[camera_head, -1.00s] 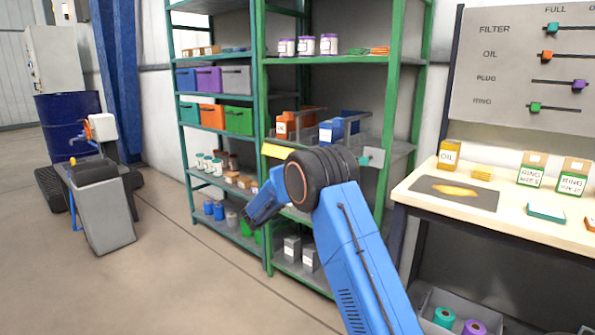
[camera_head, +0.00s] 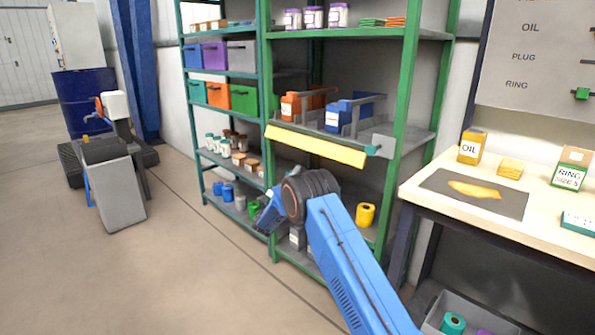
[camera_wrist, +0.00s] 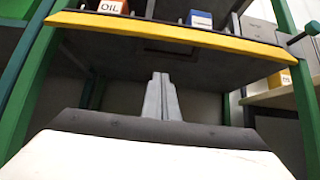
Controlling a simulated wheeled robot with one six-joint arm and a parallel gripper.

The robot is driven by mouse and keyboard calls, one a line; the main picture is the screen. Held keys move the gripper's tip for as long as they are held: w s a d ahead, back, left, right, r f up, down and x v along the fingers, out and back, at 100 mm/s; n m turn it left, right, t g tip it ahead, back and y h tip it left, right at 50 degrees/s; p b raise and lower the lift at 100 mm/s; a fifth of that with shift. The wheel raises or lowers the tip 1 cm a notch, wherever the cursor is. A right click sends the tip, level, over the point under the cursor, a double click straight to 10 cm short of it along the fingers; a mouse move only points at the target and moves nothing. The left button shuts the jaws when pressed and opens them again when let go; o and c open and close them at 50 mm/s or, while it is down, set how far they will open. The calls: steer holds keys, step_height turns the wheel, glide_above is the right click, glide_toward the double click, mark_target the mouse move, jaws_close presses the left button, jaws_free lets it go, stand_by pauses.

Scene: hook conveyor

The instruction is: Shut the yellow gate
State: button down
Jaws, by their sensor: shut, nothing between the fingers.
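The yellow gate (camera_head: 315,146) is a long yellow bar across the front of the middle shelf of the green rack, below the orange and blue bins. It slopes down to the right in the head view, and its right end is near a teal knob (camera_head: 372,150). In the wrist view the gate (camera_wrist: 180,32) spans the top, above and beyond my gripper (camera_wrist: 160,78). My gripper is shut and empty, with its fingers below the bar and apart from it in the picture. In the head view my arm hides the fingers.
An orange bin (camera_head: 291,106) and a blue bin (camera_head: 340,115) stand behind the gate between grey dividers. A yellow roll (camera_head: 365,214) stands on the shelf below. A workbench (camera_head: 420,195) is close on the right.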

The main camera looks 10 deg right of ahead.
step_height(320, 180, up, 7)
steer(key=w+d, duration=0.1)
steer(key=d, duration=0.1)
steer(key=shift+w+r, duration=0.15)
stand_by(0.3)
steer(key=shift+a, duration=0.1)
steer(key=shift+a+r+g+y, duration=0.1)
steer(key=shift+a+g+y, duration=0.1)
steer(key=shift+g+y, duration=0.25)
steer(key=shift+s+a+r+g+y, duration=0.25)
steer(key=shift+s+a+g+y, duration=0.25)
steer(key=shift+y, duration=0.35)
